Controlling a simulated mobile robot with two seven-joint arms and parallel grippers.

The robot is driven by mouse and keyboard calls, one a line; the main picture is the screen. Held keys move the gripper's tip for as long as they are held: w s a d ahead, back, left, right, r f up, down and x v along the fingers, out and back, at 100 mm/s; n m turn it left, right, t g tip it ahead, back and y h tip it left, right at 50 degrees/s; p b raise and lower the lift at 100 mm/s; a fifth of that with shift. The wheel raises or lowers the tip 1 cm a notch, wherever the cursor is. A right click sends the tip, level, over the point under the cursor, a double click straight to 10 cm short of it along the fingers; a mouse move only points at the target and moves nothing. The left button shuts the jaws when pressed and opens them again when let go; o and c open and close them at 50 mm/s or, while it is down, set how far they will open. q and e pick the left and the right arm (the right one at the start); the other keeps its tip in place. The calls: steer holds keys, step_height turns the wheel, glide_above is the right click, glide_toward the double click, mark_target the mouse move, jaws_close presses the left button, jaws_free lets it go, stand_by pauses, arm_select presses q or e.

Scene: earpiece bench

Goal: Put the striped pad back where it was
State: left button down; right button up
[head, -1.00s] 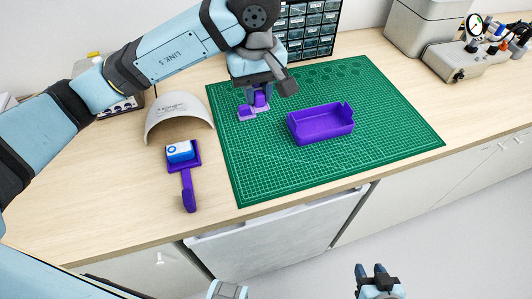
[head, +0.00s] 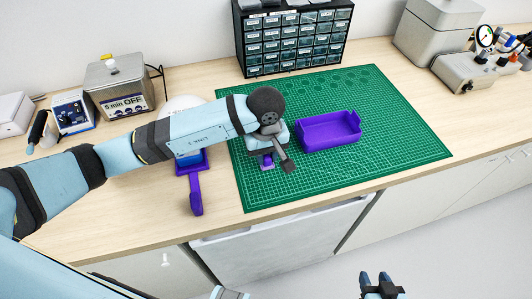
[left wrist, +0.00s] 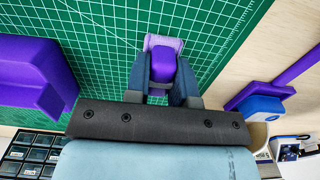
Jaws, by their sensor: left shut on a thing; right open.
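My left gripper (head: 266,158) is shut on a purple knob-like piece over the left part of the green mat. In the left wrist view its fingers (left wrist: 163,88) flank the purple piece (left wrist: 163,66), which has a flat lavender base (left wrist: 154,42) with a lighter edge. Whether the base touches the mat cannot be told. I cannot make out clear stripes on it. My right gripper (head: 380,280) is open and empty at the bottom of the head view, away from the bench.
A purple open tray (head: 328,132) sits on the green mat (head: 400,150), right of my left gripper. A purple handled holder (head: 195,195) lies left of the mat, partly hidden by my arm. A drawer cabinet (head: 293,40) stands behind. The mat's near right part is clear.

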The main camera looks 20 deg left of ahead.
arm_select(q)
steer(key=shift+f, duration=0.25)
steer(key=shift+f+b, duration=0.25)
steer(key=shift+b, duration=0.1)
steer(key=c, duration=1)
jaws_free()
steer(key=shift+r, duration=0.1)
steer(key=shift+r, duration=0.1)
steer(key=shift+r+p, duration=0.25)
steer(key=shift+p, duration=0.25)
step_height(320, 180, up, 12)
steer(key=shift+f+b, duration=0.15)
steer(key=shift+b, duration=0.6)
